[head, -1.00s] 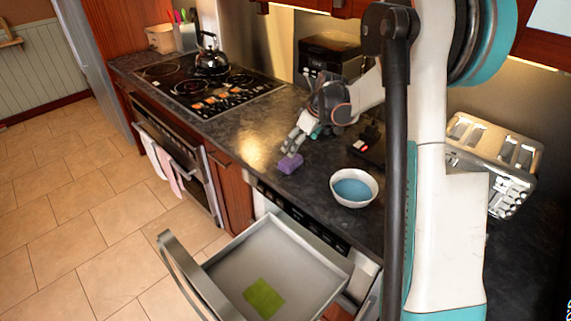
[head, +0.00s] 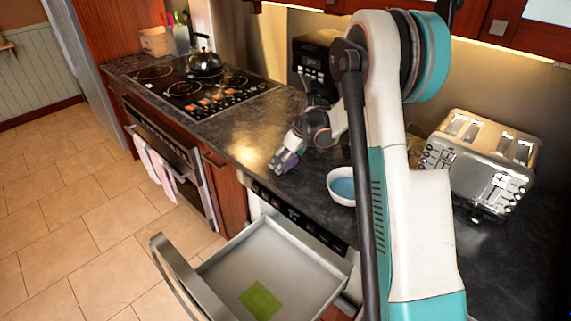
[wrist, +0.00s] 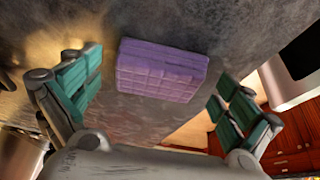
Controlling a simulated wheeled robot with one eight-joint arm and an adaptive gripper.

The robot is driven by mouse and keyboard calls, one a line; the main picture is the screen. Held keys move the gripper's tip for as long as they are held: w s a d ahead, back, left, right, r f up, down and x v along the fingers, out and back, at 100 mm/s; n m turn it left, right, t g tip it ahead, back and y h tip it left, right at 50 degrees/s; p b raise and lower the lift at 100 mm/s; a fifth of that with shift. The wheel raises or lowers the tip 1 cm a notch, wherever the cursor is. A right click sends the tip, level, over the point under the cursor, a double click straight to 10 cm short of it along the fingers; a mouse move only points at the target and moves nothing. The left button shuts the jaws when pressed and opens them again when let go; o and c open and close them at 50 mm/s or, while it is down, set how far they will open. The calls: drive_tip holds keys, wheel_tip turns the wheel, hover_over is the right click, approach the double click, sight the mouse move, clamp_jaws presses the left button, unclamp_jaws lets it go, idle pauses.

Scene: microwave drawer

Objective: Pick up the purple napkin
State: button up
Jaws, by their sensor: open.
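The purple napkin (wrist: 160,70) is a folded, quilted block lying on the dark stone counter. In the wrist view it sits between the two teal-padded fingers of my gripper (wrist: 160,106), with a gap on each side. In the head view my gripper (head: 287,160) is low over the counter near its front edge. It covers most of the napkin, and only a bit of purple (head: 283,168) shows at the fingers. My gripper is open and holds nothing.
A bowl with blue inside (head: 342,186) stands close to the right of my gripper. Below the counter edge, an open drawer (head: 225,268) holds a green cloth (head: 261,300). A toaster (head: 478,165) stands at the right, and a kettle (head: 205,58) on the stove at the back left.

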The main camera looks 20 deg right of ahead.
drive_tip(key=shift+c, duration=0.5)
drive_tip(key=c, duration=1)
drive_tip(key=shift+o, duration=0.2)
wheel_tip(320, 180, up, 20)
drive_tip(key=p, duration=0.4)
